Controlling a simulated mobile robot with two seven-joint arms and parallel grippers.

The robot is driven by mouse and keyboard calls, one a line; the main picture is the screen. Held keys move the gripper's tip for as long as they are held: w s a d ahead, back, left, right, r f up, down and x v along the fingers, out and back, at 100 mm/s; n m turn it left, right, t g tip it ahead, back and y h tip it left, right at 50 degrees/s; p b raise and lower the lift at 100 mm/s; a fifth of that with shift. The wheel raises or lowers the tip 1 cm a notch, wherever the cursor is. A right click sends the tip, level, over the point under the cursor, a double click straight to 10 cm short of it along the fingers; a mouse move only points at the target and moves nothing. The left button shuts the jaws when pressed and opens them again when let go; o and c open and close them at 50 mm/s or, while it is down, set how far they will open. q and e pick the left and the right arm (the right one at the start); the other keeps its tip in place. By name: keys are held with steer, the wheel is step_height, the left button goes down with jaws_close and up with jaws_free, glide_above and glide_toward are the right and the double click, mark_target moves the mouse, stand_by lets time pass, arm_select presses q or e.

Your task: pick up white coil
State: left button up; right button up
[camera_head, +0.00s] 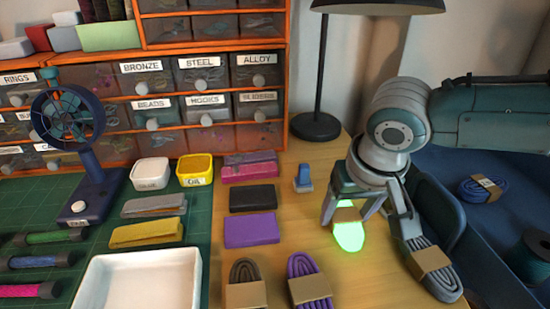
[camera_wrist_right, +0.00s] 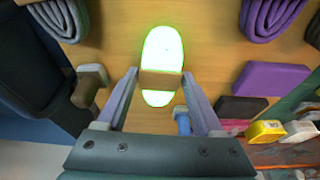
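The coil glowing bright green-white (camera_head: 349,237), with a brown band around its middle, lies on the wooden table in the head view. It also shows in the right wrist view (camera_wrist_right: 162,48), ahead of the fingers. My right gripper (camera_head: 348,210) is above the coil's banded part, its fingers pointing down. In the right wrist view my right gripper (camera_wrist_right: 160,77) is open, one finger on each side of the band with gaps beside it. Whether the fingertips are at table height I cannot tell. My left gripper is not in view.
A grey coil (camera_head: 440,280) lies right of the gripper at the table's edge. A purple coil (camera_head: 309,278) and a dark coil (camera_head: 244,274) lie at the front. A small blue object (camera_head: 303,180) stands left of the gripper. A lamp (camera_head: 316,125) stands behind.

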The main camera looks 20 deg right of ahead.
jaws_close()
stand_by(0.3)
